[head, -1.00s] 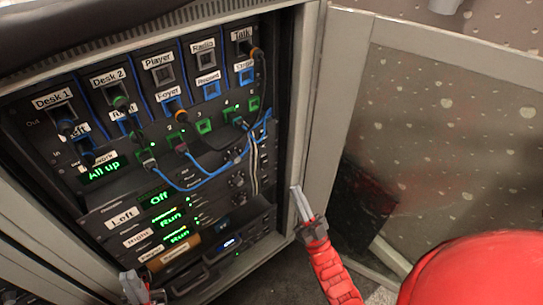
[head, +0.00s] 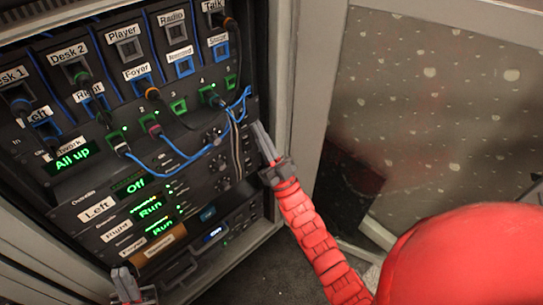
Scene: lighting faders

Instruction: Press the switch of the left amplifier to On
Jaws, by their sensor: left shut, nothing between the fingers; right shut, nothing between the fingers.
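The left amplifier is a dark rack unit with a white "Left" label (head: 97,210) and a green display reading "Off" (head: 135,184). Its switch is too small to make out. My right gripper (head: 261,132) is shut and empty, pointing up at the rack's right edge, right of the amplifier. My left gripper (head: 122,274) is shut and empty at the bottom, below the amplifiers' labels. I cannot tell whether either gripper touches the rack.
Below it, the "Right" amplifier's display (head: 150,207) and another display (head: 160,227) read "Run". Blue cables (head: 170,150) hang from the patch panel above. An open grey door (head: 320,100) stands at the right. A handle (head: 185,275) juts out low.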

